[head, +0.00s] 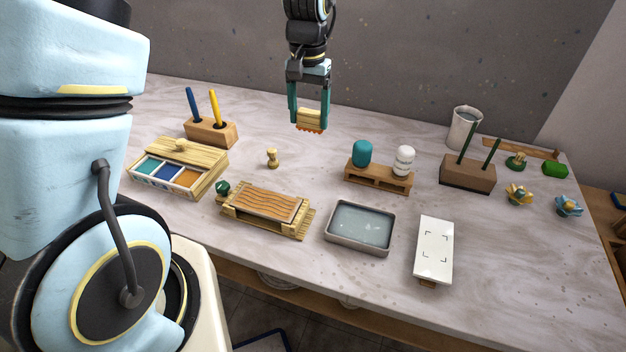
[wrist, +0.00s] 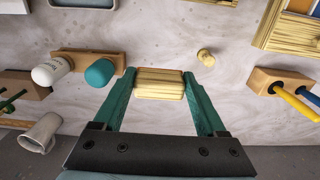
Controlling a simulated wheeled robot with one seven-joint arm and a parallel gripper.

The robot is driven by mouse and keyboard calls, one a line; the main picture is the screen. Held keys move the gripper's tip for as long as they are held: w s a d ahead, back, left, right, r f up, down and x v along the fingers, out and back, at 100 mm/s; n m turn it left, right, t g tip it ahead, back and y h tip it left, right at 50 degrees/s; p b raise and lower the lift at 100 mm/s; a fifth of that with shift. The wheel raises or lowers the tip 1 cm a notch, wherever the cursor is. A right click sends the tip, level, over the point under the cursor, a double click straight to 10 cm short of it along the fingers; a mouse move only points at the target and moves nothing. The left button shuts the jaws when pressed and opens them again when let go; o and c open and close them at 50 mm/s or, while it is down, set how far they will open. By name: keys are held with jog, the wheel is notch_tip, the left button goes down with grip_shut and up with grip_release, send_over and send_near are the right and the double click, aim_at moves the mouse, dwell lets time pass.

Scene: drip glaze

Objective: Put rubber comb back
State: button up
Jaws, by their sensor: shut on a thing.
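The rubber comb (head: 309,121) has a pale wooden handle and an orange-red toothed lower edge. My gripper (head: 309,112), with teal fingers, is shut on its handle and holds it in the air above the back of the table, teeth down. In the wrist view the comb's wooden handle (wrist: 159,83) sits between my fingertips (wrist: 159,88); its teeth are hidden there. A wooden block holder (head: 210,132) with a blue and a yellow tool stands at the back left. Another wooden block (head: 467,172) with two dark green sticks stands at the right.
A wooden rack (head: 380,178) with a teal and a white bottle stands in front of my gripper to the right. A small wooden knob (head: 272,158), a paint box (head: 178,168), a wavy-patterned board (head: 266,207), a water tray (head: 359,228) and a white tile (head: 434,248) lie around. A grey cup (head: 464,128) stands back right.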

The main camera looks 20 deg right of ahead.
aim_at(309, 128)
notch_tip(309, 128, down, 5)
jog(key=b, duration=0.3)
jog(key=shift+w+d+r+b, duration=0.1)
jog(key=shift+b, duration=0.2)
notch_tip(309, 128, down, 10)
jog(key=p, duration=0.2)
jog(key=shift+r+p, duration=0.2)
jog(key=shift+p, duration=0.1)
jog(key=shift+f, duration=0.1)
jog(key=o, duration=1.3)
